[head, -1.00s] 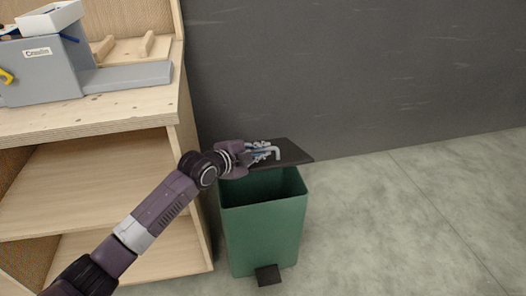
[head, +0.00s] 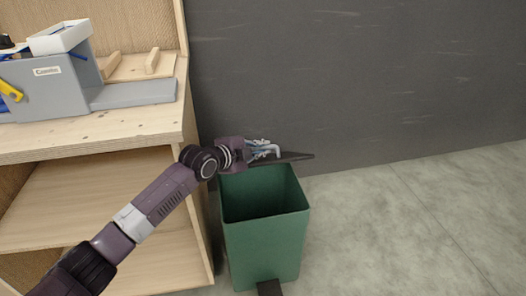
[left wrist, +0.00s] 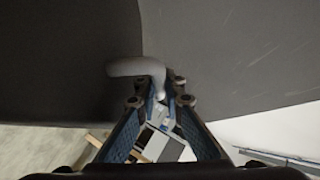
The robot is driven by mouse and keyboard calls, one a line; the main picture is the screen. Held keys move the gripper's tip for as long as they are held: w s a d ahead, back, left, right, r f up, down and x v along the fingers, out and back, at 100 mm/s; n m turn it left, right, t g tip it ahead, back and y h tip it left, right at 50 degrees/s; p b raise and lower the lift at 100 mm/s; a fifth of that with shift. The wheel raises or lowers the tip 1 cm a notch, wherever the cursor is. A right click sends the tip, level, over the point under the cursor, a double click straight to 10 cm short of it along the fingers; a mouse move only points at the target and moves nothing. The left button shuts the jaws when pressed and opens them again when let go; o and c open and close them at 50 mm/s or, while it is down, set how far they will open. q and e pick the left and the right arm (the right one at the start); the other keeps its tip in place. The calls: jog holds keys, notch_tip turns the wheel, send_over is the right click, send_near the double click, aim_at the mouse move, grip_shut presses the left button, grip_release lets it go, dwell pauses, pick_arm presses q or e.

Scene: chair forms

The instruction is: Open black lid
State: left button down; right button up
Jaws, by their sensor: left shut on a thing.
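The green bin (head: 265,235) stands on the floor with its mouth uncovered and its dark inside showing. Its black lid (head: 294,157) is at the bin's back edge, seen almost edge-on as a thin dark strip. My left gripper (head: 268,151) is at the lid, shut on its grey handle (head: 276,150). In the left wrist view the bent grey handle (left wrist: 137,68) reaches between the fingertips (left wrist: 160,101), with a dark flat surface behind it. The gripper hides part of the lid. My right gripper is not in view.
A wooden shelf unit (head: 110,133) stands close on the left, with a grey box (head: 45,90) on top. A dark wall (head: 370,80) is behind the bin. The floor (head: 400,230) to the right is clear. A black pedal (head: 269,288) is at the bin's foot.

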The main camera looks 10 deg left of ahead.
pick_arm(q)
jog(key=shift+w+r, duration=0.1)
jog(key=shift+r, duration=0.05)
jog(key=c, duration=2.3)
grip_release()
